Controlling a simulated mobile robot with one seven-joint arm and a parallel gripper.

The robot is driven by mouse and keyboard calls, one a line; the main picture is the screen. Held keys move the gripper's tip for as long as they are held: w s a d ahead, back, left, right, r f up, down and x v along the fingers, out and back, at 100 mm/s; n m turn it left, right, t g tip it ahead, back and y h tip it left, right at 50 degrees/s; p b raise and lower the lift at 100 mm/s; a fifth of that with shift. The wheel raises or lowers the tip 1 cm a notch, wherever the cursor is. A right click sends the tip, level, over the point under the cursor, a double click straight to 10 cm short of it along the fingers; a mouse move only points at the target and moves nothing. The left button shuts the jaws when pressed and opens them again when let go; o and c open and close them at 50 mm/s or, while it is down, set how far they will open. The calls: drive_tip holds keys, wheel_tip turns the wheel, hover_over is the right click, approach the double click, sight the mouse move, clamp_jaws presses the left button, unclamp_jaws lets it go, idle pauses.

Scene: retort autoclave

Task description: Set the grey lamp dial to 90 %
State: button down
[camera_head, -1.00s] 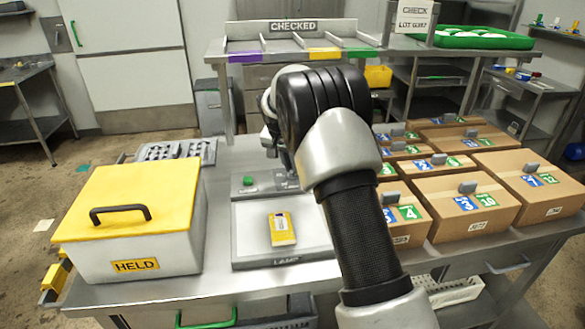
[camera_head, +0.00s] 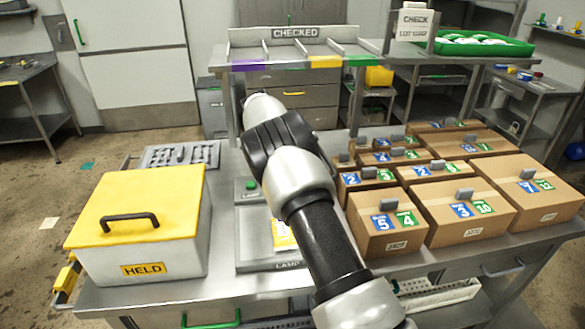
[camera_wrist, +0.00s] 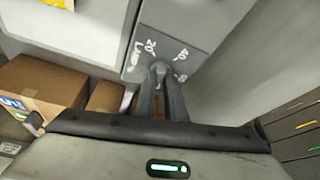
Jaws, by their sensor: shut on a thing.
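The grey lamp dial (camera_wrist: 160,68) shows small between my fingertips in the wrist view, on a grey panel (camera_wrist: 180,38) with white markings; one reads 20 and others are hard to read. My gripper (camera_wrist: 162,78) is shut on the dial. The dial's pointer and setting cannot be read. In the head view my arm hides the dial and gripper. The lamp plate (camera_head: 250,238), marked LAMP at its front edge, holds a yellow and white packet (camera_head: 284,236), partly behind my arm. A green button (camera_head: 251,184) sits behind the plate.
A yellow-lidded HELD box (camera_head: 142,225) stands left of the lamp plate. Several numbered cartons (camera_head: 450,205) fill the right side of the table. A grey tray (camera_head: 180,155) lies behind the box. The CHECKED rack (camera_head: 295,45) stands at the back.

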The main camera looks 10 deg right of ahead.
drive_tip(key=shift+f, duration=0.1)
idle(0.4)
drive_tip(key=c, duration=1.8)
unclamp_jaws()
drive_tip(key=p+v, duration=0.2)
drive_tip(key=v, duration=1.5)
drive_tip(key=shift+r, duration=0.2)
drive_tip(key=shift+r, duration=0.1)
